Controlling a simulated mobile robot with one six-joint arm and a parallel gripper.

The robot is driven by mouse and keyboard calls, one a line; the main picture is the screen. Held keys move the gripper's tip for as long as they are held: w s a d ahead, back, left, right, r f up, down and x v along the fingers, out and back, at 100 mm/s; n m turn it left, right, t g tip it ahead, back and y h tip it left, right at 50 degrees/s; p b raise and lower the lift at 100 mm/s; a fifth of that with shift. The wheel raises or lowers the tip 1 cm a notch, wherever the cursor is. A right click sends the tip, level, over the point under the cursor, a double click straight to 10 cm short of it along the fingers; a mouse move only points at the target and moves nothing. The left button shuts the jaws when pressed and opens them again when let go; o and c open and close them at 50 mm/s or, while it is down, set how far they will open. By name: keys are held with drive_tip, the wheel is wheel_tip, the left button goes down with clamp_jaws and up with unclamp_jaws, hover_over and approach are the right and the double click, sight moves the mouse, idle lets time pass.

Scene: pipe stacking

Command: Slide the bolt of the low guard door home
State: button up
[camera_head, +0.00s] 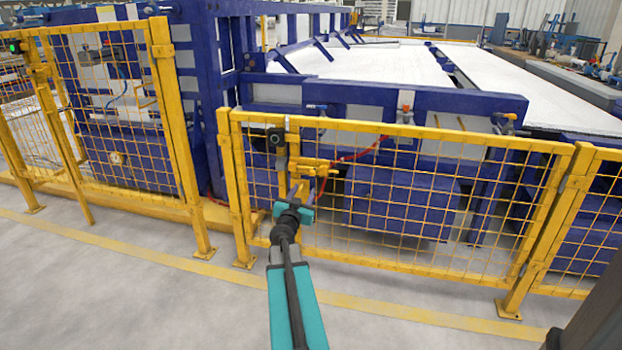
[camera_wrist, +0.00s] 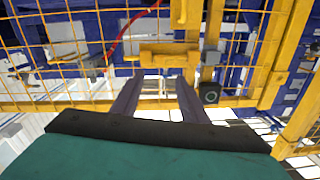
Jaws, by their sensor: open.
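The low guard door (camera_head: 420,134) is a yellow frame with wire mesh. Its left end stands beside a yellow post (camera_head: 239,190), and I cannot tell whether a gap is left there. The yellow bolt (camera_head: 312,163) lies level near the door's left end. In the wrist view the bolt (camera_wrist: 170,52) is a yellow bar beyond my fingertips, beside a small grey block. How far it is slid is unclear. My gripper (camera_head: 299,190) is open and empty, just below the bolt in the head view. Its two dark fingers (camera_wrist: 158,82) point toward the bolt, apparently short of it.
A dark switch box (camera_head: 276,140) sits left of the bolt and also shows in the wrist view (camera_wrist: 209,93). A red cable (camera_head: 360,152) runs behind the mesh. Blue machinery (camera_head: 400,200) stands behind the fence. The grey floor (camera_head: 130,290) in front is clear.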

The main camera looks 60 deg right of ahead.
sight(312, 174)
drive_tip(key=shift+b+x, duration=1.5)
drive_tip(key=shift+x, duration=4.65)
clamp_jaws()
